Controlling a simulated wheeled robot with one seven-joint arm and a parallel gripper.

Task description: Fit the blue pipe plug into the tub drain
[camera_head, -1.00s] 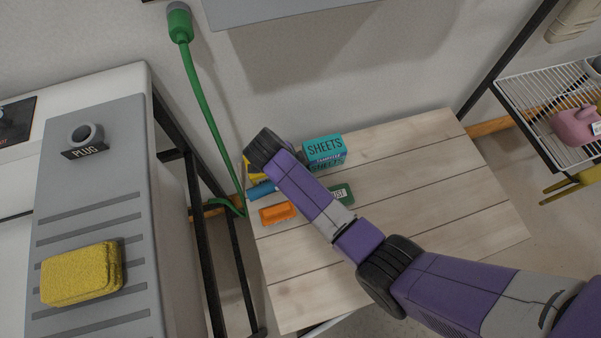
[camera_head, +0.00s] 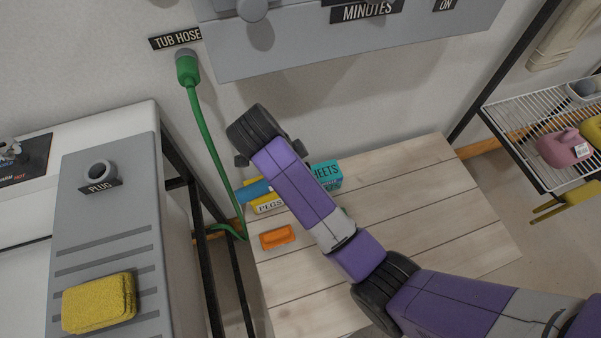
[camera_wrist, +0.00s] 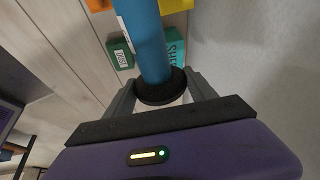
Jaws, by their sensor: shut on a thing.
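The blue pipe plug (camera_wrist: 148,40) is a blue cylinder with a black flanged end. My gripper (camera_wrist: 160,92) is shut on it at the flanged end, and the cylinder points away from the fingers. In the head view the plug (camera_head: 255,190) partly shows beside my purple arm, in front of a yellow PEGS box. A grey ring (camera_head: 100,172) labelled PLUG stands on the grey drainboard at the left. I cannot make out the tub drain in these views.
The wooden table (camera_head: 430,205) holds the PEGS box (camera_head: 268,207), a teal SHEETS box (camera_head: 327,175) and an orange brush-like item (camera_head: 278,236). A green hose (camera_head: 207,130) hangs at the left. A yellow sponge (camera_head: 98,302) lies on the drainboard. A wire shelf (camera_head: 520,125) stands right.

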